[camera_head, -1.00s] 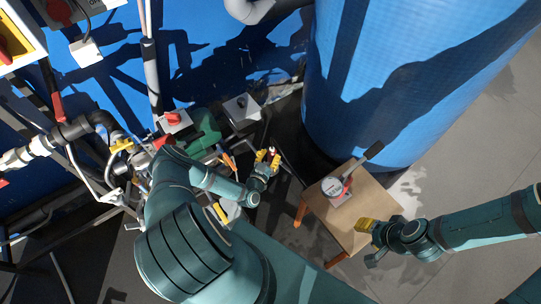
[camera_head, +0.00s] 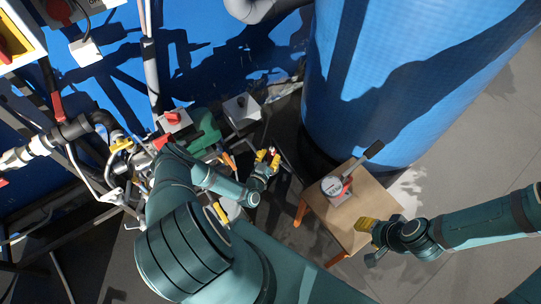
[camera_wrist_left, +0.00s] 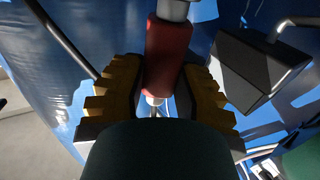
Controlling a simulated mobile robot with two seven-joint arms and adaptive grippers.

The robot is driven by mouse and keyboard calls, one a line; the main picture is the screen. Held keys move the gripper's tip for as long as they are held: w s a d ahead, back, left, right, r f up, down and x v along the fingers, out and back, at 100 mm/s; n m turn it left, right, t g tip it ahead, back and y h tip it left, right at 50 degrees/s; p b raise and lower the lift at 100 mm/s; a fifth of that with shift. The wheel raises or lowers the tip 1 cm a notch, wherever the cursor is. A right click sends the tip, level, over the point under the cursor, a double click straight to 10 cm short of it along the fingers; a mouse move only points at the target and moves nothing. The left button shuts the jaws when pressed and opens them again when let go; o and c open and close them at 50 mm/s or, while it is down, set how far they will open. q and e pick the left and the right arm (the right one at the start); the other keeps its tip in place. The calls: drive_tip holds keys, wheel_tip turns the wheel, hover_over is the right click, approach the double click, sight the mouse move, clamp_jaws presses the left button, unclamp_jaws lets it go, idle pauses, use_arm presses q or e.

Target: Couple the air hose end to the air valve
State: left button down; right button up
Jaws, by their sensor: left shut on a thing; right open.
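My left gripper (camera_head: 268,157) is shut on a red cylindrical piece, which I take for the air hose end (camera_wrist_left: 167,55). In the left wrist view the red piece sits between the yellow ridged fingers, with a grey metal part above it and a light metal part below. The air valve cannot be told for certain in either view; whether the piece touches it cannot be told. My right gripper (camera_head: 368,226) is open and empty at the right edge of the small wooden table.
A grey box (camera_head: 241,110) is near the left gripper and also shows in the wrist view (camera_wrist_left: 258,68). Pipes and cables crowd the left.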

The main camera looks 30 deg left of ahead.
sight(270, 161)
use_arm(q)
drive_tip(key=shift+f, duration=1.6)
idle(2.0)
drive_tip(key=c, duration=0.7)
unclamp_jaws()
drive_tip(key=shift+d, duration=0.1)
drive_tip(key=shift+s, duration=0.15)
drive_tip(key=s+d, duration=0.1)
drive_tip(key=s, duration=1)
drive_tip(key=shift+s+d, duration=0.3)
drive_tip(key=shift+s, duration=0.05)
